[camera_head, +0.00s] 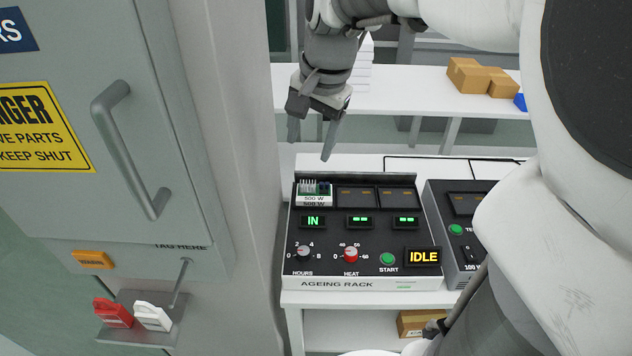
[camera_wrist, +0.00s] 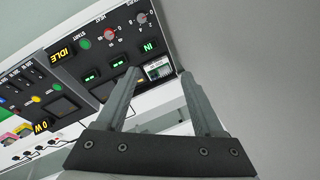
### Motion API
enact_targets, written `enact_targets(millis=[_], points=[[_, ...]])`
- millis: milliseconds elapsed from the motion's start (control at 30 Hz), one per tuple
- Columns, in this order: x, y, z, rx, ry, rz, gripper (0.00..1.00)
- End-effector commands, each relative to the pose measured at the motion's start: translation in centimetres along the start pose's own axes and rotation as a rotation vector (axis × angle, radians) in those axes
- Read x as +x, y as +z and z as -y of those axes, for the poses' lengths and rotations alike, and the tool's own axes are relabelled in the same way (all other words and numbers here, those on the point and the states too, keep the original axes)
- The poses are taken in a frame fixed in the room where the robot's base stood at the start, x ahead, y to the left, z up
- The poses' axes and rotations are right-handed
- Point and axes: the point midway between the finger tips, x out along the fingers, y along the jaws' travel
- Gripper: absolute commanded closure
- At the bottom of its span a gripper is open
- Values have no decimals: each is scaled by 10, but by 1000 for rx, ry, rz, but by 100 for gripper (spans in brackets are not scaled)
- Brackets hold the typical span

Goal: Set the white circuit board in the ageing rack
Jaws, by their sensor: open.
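The white circuit board (camera_head: 314,197), marked 500 W, sits in the left slot of the ageing rack (camera_head: 340,283). The display below that slot reads IN in green. The other two slots look empty and their displays show green dashes. The rack's status display (camera_head: 422,257) reads IDLE. My gripper (camera_head: 312,148) is open and empty, above and behind the rack's left end, apart from the board. In the wrist view the board (camera_wrist: 158,70) shows between the fingertips (camera_wrist: 160,74), farther away, partly hidden by the fingers.
A second black unit (camera_head: 465,235) stands right of the rack on the white bench. A grey cabinet (camera_head: 200,120) with a handle rises close on the left, with red and white tags (camera_head: 152,316) on a small shelf. Cardboard boxes (camera_head: 482,78) lie on the back table.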

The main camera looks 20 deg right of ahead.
Motion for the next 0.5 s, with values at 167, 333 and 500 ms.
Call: enact_targets(millis=[167,333,500], points=[[-29,53,-26,-309,-48,-81,31],[-35,92,-57,-583,-54,-154,31],[-32,118,-82,-786,-46,-212,31]])
